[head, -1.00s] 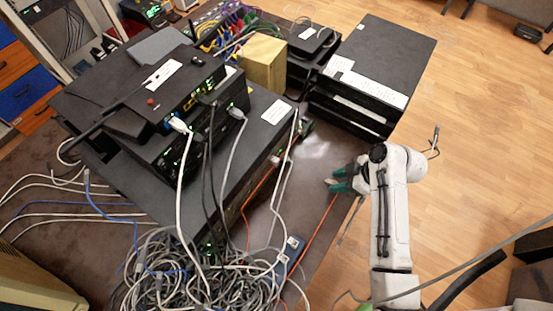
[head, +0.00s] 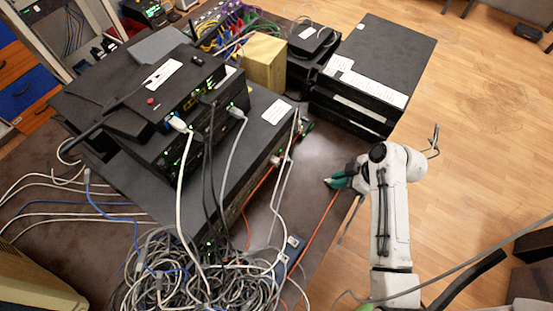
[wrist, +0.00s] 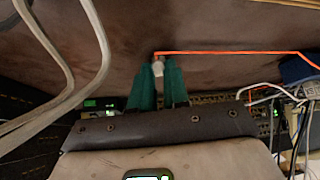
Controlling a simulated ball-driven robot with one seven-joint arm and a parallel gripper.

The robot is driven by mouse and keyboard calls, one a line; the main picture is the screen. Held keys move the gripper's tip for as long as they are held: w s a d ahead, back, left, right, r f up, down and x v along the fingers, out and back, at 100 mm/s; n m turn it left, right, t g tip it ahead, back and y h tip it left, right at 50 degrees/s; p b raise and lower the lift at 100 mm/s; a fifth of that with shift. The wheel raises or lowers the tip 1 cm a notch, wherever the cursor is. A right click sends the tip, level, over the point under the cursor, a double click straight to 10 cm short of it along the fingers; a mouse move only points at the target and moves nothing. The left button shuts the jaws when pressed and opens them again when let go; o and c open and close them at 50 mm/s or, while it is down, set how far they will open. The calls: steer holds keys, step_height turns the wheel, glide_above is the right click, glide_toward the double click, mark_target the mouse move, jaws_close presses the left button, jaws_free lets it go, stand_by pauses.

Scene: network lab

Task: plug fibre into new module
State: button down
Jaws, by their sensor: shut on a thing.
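My gripper (head: 336,181) has green fingers and hangs over the brown table, right of the large black unit's front. In the wrist view my gripper (wrist: 158,82) is shut on a pale fibre connector (wrist: 158,68), which shows between the fingertips. The orange fibre (wrist: 235,53) runs from the connector to the right. In the head view the orange fibre (head: 321,232) hangs down from the gripper. The large black unit (head: 262,150) faces the gripper; its port row (wrist: 205,98) is partly hidden behind my gripper in the wrist view. I cannot make out the new module.
White cables (head: 287,180) hang before the unit's front; thick pale cables (wrist: 75,40) cross the wrist view at left. A cable tangle (head: 185,275) lies at the front. Stacked black boxes (head: 375,65) stand behind the gripper. A blue box (head: 292,248) lies near the table edge.

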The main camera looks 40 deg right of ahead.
steer(key=shift+r, duration=0.15)
steer(key=shift+r+p, duration=2.4)
steer(key=c, duration=1.7)
jaws_free()
jaws_close()
